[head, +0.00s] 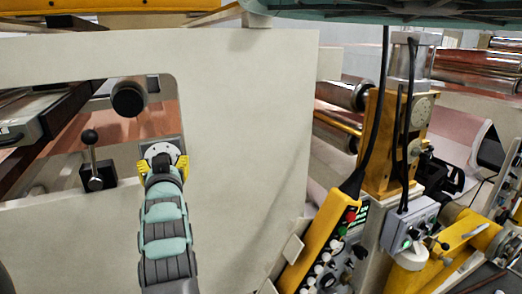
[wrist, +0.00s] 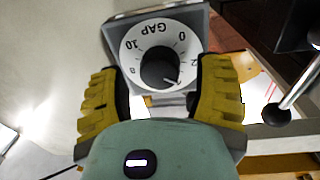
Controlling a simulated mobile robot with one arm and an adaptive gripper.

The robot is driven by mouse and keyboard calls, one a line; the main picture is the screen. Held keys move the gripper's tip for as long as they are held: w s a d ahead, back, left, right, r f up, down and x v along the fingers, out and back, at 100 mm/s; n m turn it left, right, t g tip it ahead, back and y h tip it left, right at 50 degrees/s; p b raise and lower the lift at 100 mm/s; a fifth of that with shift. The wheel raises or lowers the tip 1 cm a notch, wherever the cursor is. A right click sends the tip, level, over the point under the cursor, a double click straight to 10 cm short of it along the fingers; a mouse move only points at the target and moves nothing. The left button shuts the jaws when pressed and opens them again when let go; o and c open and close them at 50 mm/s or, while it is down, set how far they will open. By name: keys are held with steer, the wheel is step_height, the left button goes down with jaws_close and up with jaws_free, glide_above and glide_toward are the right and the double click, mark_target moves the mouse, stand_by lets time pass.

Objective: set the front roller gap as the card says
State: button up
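The gap dial (wrist: 133,52) is a round white plate marked GAP with numbers around its edge, seen upside down in the wrist view. Its black knob (wrist: 157,68) has a white pointer line aimed at the lower right, just past the 2. My gripper (wrist: 160,88) has its two yellow fingers apart, one on each side of the dial's lower part; I cannot tell whether they touch the knob. In the head view my gripper (head: 163,165) is at the dial (head: 158,151) by the opening's lower right edge. No card is readable in either view.
A black ball-ended lever (head: 92,160) stands left of the dial, also close in the wrist view (wrist: 280,112). A black round knob (head: 129,98) sits above. The cream panel (head: 245,130) fills the middle. A yellow button pendant (head: 325,235) hangs at the right.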

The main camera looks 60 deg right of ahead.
jaws_close()
stand_by(0.3)
steer(key=shift+b, duration=0.3)
steer(key=shift+s+m+y+b, duration=0.1)
steer(key=shift+m+y+b, duration=0.3)
steer(key=shift+m+b, duration=3.85)
steer(key=shift+m+p, duration=0.75)
steer(key=shift+m, duration=0.2)
